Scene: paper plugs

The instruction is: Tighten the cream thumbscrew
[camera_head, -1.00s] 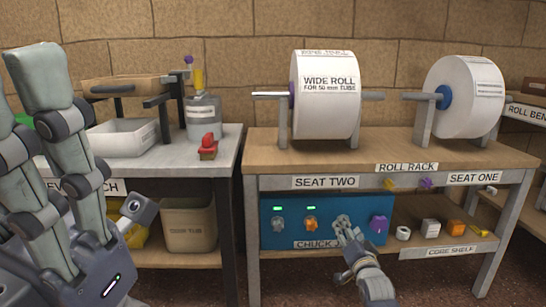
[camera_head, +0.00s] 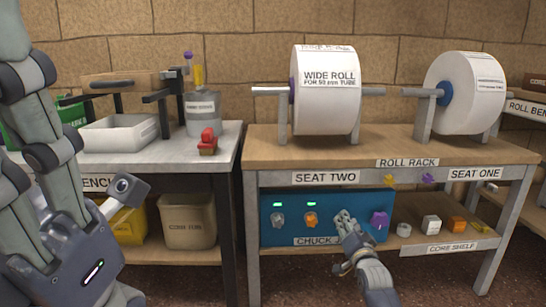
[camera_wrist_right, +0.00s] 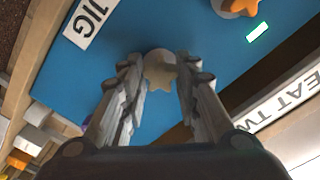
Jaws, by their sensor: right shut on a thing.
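The cream thumbscrew (camera_wrist_right: 160,70) is a star-shaped knob on a blue panel (camera_wrist_right: 100,75), between my right fingers in the right wrist view. My right gripper (camera_wrist_right: 158,88) is shut on it. In the head view my right gripper (camera_head: 345,219) is at the blue panel (camera_head: 294,204) and hides the cream thumbscrew. A grey thumbscrew (camera_head: 278,220) and an orange thumbscrew (camera_head: 311,221) sit left of the gripper, each under a lit green light. No green light shows above my gripper. My left arm is at the left edge, and its fingers are not visible.
The roll rack top (camera_head: 400,147) overhangs the panel. A grey bench (camera_head: 222,160) with a red object (camera_head: 207,142) stands left.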

